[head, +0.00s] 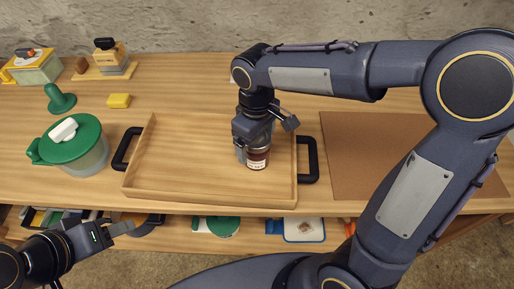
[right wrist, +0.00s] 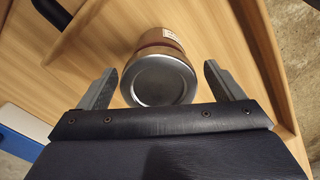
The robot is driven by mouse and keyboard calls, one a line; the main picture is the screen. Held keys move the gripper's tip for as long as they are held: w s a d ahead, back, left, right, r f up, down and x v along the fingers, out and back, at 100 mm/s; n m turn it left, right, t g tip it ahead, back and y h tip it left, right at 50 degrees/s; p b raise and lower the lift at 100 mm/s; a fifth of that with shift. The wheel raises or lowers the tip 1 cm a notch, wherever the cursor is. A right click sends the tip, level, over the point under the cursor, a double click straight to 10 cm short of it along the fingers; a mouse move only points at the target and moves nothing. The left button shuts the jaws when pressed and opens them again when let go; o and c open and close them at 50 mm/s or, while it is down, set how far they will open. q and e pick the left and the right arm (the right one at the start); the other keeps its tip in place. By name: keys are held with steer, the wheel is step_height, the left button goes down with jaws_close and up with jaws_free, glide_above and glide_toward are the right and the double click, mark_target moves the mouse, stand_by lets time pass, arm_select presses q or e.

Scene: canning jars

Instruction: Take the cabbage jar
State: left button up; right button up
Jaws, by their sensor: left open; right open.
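A jar (head: 257,159) with a white label and dark red-brown contents stands upright on the wooden tray (head: 178,191), near the tray's front right. Its label is too small to read. In the right wrist view the jar (right wrist: 158,80) shows its round grey metal lid between my fingers. My right gripper (right wrist: 160,88) is open, with one finger on each side of the lid and gaps to both. In the head view my right gripper (head: 254,148) hides the jar's upper part. My left gripper (head: 122,228) is open and empty at the lower left, in front of the table edge.
The tray has black handles. A green-lidded pot (head: 75,148) stands left of it. A brown mat (head: 385,150) lies to the right. A yellow block (head: 119,101) and a green stamp-like object (head: 59,99) are behind the pot. A lower shelf holds several items.

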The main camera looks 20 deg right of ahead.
step_height(320, 180, down, 4)
steer(key=shift+w+r, duration=0.1)
steer(key=shift+r, duration=0.15)
steer(key=c, duration=1.2)
steer(key=shift+c, duration=0.8)
steer(key=shift+r, duration=0.15)
